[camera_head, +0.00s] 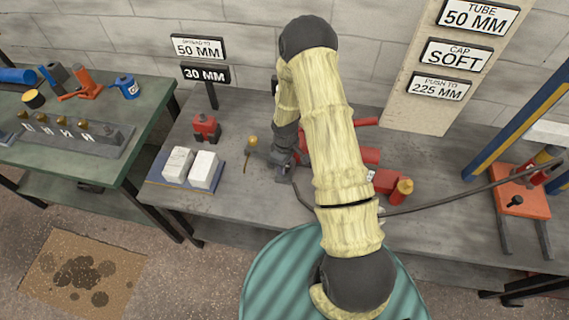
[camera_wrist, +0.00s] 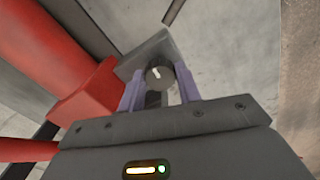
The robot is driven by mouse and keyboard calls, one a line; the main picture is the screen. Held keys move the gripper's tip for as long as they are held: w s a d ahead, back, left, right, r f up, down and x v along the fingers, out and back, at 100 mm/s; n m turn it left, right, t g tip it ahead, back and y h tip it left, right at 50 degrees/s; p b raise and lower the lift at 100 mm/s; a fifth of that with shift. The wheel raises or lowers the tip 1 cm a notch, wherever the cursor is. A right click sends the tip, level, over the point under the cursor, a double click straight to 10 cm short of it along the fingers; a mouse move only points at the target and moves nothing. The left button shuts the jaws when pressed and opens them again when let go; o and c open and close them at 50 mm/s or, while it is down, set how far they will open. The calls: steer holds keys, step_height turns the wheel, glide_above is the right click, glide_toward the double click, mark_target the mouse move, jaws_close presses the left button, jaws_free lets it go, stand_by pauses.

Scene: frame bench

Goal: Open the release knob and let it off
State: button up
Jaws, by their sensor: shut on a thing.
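The release knob (camera_wrist: 154,73) is a small round grey knob with a white mark on its face. It sits at a grey metal block (camera_wrist: 150,48) in the wrist view. My gripper (camera_wrist: 159,84) has its two purple fingers on either side of the knob and is shut on it. The red body (camera_wrist: 88,92) and a thick red cylinder (camera_wrist: 45,45) lie at the left of the wrist view. In the head view my arm covers much of the red tool (camera_head: 368,156), and the knob cannot be made out there.
Two white blocks on a blue plate (camera_head: 152,180) and a red jack-like piece (camera_head: 206,128) stand left on the grey bench (camera_head: 240,210). Signs (camera_head: 198,47) stand behind. A green bench (camera_head: 100,145) is at left.

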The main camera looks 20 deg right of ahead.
steer(key=shift+w+r, duration=0.1)
steer(key=shift+w, duration=0.05)
steer(key=o, duration=1)
steer(key=shift+c, duration=0.2)
step_height(320, 180, up, 17)
steer(key=b, duration=0.1)
steer(key=shift+r+b, duration=0.2)
steer(key=shift+b, duration=0.1)
steer(key=s+r+m+t, duration=0.2)
steer(key=s+r+m, duration=0.7)
steer(key=s, duration=0.6)
steer(key=shift+a+r+t, duration=0.2)
steer(key=shift+r+t, duration=0.1)
steer(key=shift+r, duration=0.1)
